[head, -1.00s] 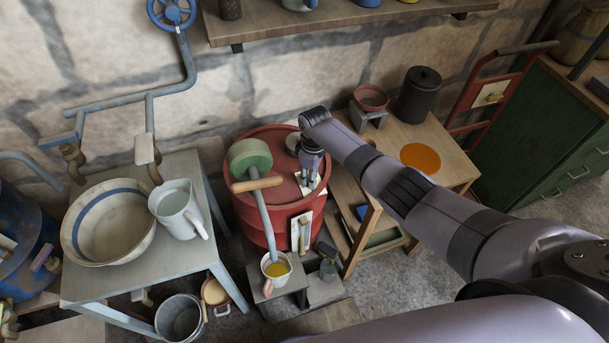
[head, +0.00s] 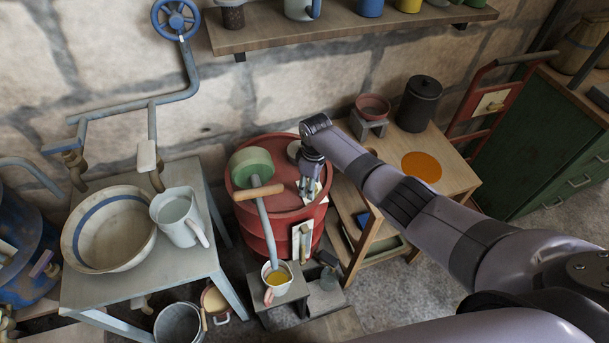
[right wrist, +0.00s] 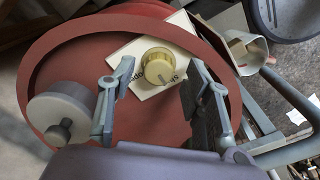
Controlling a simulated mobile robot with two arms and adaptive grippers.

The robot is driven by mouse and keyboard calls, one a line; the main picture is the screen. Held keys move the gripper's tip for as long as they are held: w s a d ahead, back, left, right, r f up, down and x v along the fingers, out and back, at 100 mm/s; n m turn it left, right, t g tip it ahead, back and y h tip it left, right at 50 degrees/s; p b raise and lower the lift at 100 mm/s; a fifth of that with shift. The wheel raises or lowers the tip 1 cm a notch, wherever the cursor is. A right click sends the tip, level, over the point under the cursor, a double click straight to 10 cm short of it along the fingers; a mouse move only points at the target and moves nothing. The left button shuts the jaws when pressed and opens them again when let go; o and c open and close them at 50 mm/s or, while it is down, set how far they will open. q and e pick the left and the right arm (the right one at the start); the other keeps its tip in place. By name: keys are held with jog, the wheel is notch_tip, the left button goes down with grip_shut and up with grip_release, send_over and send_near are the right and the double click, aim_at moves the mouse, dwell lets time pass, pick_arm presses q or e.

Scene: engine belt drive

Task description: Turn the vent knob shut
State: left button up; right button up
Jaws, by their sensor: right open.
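The vent knob (right wrist: 158,67) is a round, pale brass knob with a pointer mark on a white lettered plate (right wrist: 150,88). The plate lies on top of the red drum (right wrist: 60,55); the drum also shows in the head view (head: 258,235). My right gripper (right wrist: 162,80) is open, with one finger on each side of the knob and visible space between. In the head view my right gripper (head: 311,180) points down over the drum top and largely hides the knob. My left gripper is not in view.
A grey capped fitting (right wrist: 60,115) sits on the drum top near my gripper. A wooden stand (head: 455,165) is to the right. A table (head: 185,265) with bowl and pitcher is left.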

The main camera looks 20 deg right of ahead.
notch_tip(320, 180, up, 12)
dwell(0.4)
dwell(0.3)
